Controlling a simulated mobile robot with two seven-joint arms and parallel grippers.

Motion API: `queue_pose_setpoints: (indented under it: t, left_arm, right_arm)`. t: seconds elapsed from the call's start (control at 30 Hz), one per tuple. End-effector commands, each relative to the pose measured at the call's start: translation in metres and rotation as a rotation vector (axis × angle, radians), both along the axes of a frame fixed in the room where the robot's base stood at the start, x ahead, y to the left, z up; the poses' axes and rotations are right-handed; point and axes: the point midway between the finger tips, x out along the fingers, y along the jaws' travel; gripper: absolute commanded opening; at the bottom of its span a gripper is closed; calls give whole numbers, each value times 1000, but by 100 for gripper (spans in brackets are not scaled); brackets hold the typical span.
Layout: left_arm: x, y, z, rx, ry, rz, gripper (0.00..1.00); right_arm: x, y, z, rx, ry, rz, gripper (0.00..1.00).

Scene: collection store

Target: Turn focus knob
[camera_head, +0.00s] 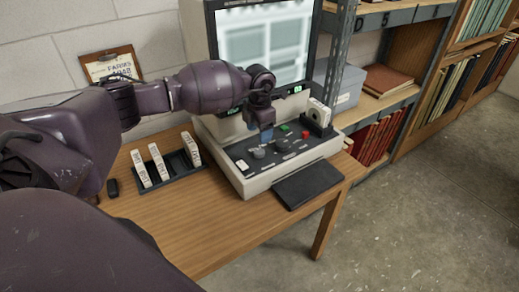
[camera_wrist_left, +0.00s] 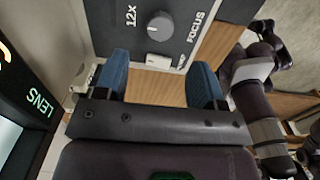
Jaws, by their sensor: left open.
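The focus knob is a round grey knob (camera_wrist_left: 160,25) on the dark control panel, with FOCUS and 12X printed beside it in the left wrist view. In the head view it appears to be the left grey knob (camera_head: 258,153) on the reader's panel. My left gripper (camera_head: 266,136) hangs above the back of the panel. In the left wrist view its two blue fingers (camera_wrist_left: 161,62) are spread apart with nothing between them. The knob lies beyond the fingertips, apart from them. My right gripper is not seen clearly in either view.
The reader (camera_head: 250,186) stands on a wooden table (camera_head: 215,235), its lit screen (camera_head: 268,48) behind my gripper. A second knob (camera_head: 283,145), green and red buttons share the panel. A black rack (camera_head: 182,165) of white boxes stands left. Metal shelving (camera_head: 345,55) is close right.

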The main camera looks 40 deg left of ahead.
Motion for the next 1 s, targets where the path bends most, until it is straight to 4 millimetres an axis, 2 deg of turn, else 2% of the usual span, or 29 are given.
queue_pose_setpoints:
  t: [0.03,0.2,0.4,0.6,0.9,1.0]
  left_arm:
    - [-1,0,-11,-2,4,1,63]
    - [-1,0,-41,-2,3,1,63]
    - [0,0,-66,-3,1,0,63]
    - [0,0,-78,-2,0,0,63]
    - [0,0,-78,-2,-1,0,63]
    - [0,0,-78,-2,-1,0,48]
  right_arm:
    - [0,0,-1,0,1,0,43]
    - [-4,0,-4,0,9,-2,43]
    - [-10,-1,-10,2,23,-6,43]
    - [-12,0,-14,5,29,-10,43]
    - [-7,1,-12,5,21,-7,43]
    - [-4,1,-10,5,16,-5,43]
